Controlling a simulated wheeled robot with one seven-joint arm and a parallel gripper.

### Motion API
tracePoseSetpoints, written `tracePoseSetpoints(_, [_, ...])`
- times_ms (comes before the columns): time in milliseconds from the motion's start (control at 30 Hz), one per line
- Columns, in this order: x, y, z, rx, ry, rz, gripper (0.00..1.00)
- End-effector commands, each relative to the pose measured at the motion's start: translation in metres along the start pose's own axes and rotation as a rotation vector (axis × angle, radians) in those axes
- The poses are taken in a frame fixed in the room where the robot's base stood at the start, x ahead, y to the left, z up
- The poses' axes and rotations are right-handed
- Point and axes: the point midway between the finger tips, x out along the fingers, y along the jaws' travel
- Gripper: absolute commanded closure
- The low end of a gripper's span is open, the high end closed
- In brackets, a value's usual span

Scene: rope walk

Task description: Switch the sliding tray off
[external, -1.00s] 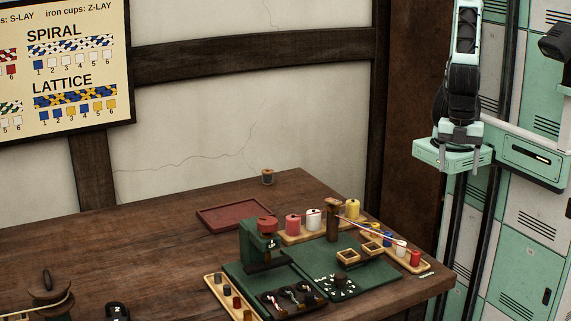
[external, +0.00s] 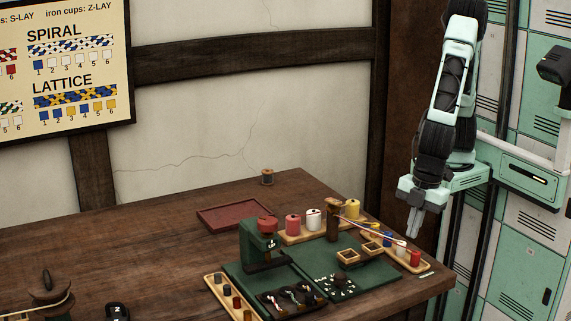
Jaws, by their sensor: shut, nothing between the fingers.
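My gripper (external: 414,222) points down, with its fingers together and nothing between them. It is in the air, in the picture just above and right of the table's right end. A green machine (external: 255,245) with a red top stands on a green board on the table. In front of it lies a dark tray (external: 290,301) with small bobbins in it; it may be the sliding tray, but I cannot tell for sure. No switch is clear at this size, and I cannot tell whether anything is on.
Red, white and yellow spools (external: 313,219) stand in a wooden rack behind the board. A wooden post (external: 333,220) has strands running right from it. A flat red tray (external: 234,213) lies at the back. The table (external: 150,240) is mostly clear on the left. Pale green lockers (external: 510,255) stand at right.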

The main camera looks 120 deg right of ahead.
Motion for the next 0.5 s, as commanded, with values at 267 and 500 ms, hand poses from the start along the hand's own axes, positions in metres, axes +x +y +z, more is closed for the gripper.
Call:
tracePoseSetpoints(267, [0.063, 0.016, -0.093, 0.039, 0.179, 0.248, 1.0])
tracePoseSetpoints(500, [0.063, 0.017, -0.135, 0.028, 0.297, 0.356, 1.0])
